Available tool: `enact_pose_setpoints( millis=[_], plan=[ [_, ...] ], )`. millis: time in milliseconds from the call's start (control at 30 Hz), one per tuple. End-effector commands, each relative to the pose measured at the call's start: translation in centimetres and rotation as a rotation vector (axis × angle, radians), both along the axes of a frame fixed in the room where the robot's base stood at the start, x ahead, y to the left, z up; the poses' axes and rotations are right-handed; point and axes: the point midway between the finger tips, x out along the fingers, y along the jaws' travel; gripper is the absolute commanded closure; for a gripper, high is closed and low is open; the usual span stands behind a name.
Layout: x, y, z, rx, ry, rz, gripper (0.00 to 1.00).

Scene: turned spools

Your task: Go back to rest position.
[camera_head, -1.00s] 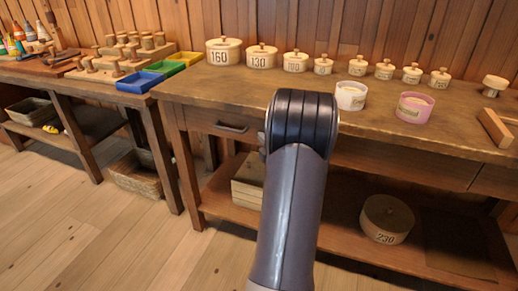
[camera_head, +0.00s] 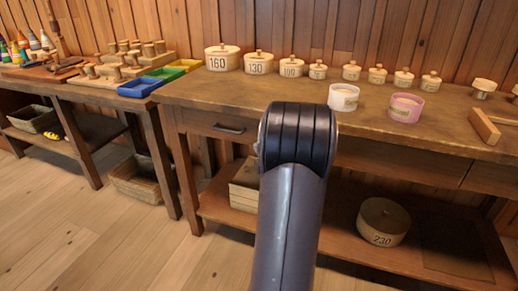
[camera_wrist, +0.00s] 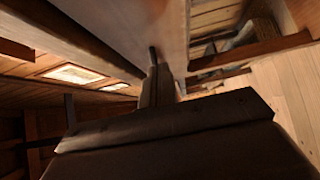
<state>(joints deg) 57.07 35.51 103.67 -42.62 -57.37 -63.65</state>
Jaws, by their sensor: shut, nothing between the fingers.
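My gripper (camera_wrist: 154,78) shows in the wrist view as dark fingers held together, with nothing between them. Below the fingers is the broad dark body of the wrist. In the head view my dark grey arm stands upright in front of the long workbench (camera_head: 420,135), and it hides the gripper. The wrist view is tilted and shows wooden beams and boards close by; whether the gripper touches any of them I cannot tell.
Lidded, numbered round boxes (camera_head: 222,60) line the bench's back. A white cup (camera_head: 344,98) and a pink cup (camera_head: 405,108) stand nearer its front. Box 230 (camera_head: 383,222) is on the lower shelf. Coloured trays (camera_head: 140,88) sit left. The floor (camera_head: 90,235) at front left is clear.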

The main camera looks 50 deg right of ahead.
Motion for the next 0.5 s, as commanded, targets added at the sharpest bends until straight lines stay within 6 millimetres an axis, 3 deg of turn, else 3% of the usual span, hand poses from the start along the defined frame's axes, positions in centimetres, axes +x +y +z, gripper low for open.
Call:
enact_pose_setpoints(
  millis=[300,500],
  plan=[
    [-5.2,2.1,0.1,0.0,0.0,-0.002,1.0],
    [-6.8,2.8,0.1,0.0,0.0,0.001,1.0]
  ],
)
